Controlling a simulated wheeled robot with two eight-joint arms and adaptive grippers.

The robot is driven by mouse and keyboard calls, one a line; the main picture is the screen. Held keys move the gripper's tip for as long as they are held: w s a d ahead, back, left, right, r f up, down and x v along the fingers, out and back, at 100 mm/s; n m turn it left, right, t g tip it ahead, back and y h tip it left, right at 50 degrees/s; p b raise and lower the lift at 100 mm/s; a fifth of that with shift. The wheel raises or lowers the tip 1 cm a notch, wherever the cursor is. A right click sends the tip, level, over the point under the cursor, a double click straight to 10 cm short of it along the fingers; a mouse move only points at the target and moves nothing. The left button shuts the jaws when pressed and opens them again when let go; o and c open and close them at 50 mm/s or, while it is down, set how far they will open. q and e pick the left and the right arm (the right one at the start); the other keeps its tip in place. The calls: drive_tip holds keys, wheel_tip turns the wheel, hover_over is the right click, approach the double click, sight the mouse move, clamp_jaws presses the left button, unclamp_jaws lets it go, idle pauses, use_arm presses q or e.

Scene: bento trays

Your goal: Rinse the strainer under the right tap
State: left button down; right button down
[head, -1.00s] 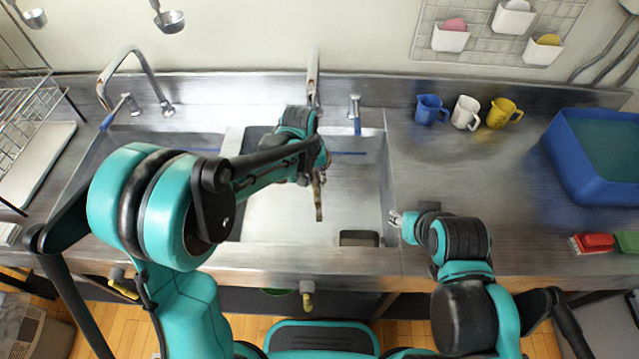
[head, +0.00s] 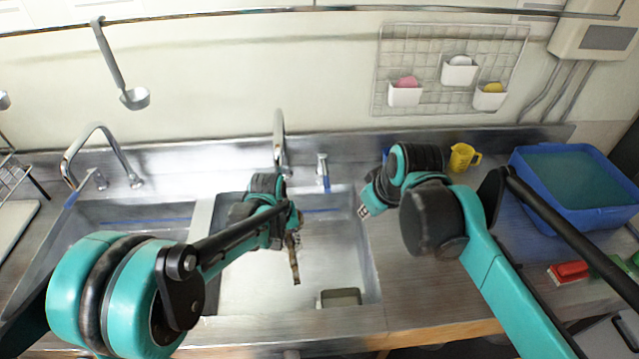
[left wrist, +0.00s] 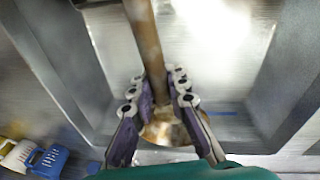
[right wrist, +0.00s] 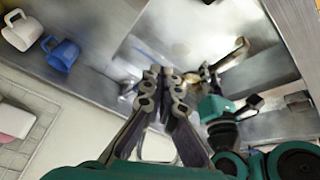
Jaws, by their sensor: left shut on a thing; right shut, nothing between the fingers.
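My left gripper (head: 292,232) is over the right basin and is shut on the strainer's brown handle (head: 295,265). In the left wrist view the handle (left wrist: 147,40) passes between the fingers, with part of the mottled strainer bowl (left wrist: 165,130) below them. The strainer also shows in the right wrist view (right wrist: 232,57); its bowl is mostly hidden in the head view. The right tap (head: 279,135) stands behind my left gripper, with its lever (head: 322,165) to its right. I cannot make out running water. My right gripper (head: 364,209) is shut and empty above the basin's right edge.
The left tap (head: 95,140) stands behind the left basin. A yellow cup (head: 463,156) is behind my right arm; a blue cup (right wrist: 62,54) and a white cup (right wrist: 22,32) show in the right wrist view.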

drive_tip(key=w+a+r+n+g+y, duration=0.1)
drive_tip(key=w+a+n, duration=0.15)
drive_tip(key=w, duration=0.45)
drive_tip(key=w+a+n+g, duration=0.1)
drive_tip(key=w+a+n, duration=0.1)
drive_tip(key=w+n, duration=0.3)
drive_tip(key=n+g+y, duration=0.1)
drive_tip(key=n+g, duration=0.2)
drive_tip(key=n, duration=0.2)
hover_over(329, 183)
drive_tip(key=a, duration=0.3)
wheel_tip(329, 183, down, 6)
wheel_tip(329, 183, down, 8)
drive_tip(key=shift+d, duration=0.3)
drive_tip(key=d, duration=0.3)
drive_tip(key=shift+a+f, duration=0.1)
drive_tip(key=shift+a, duration=0.05)
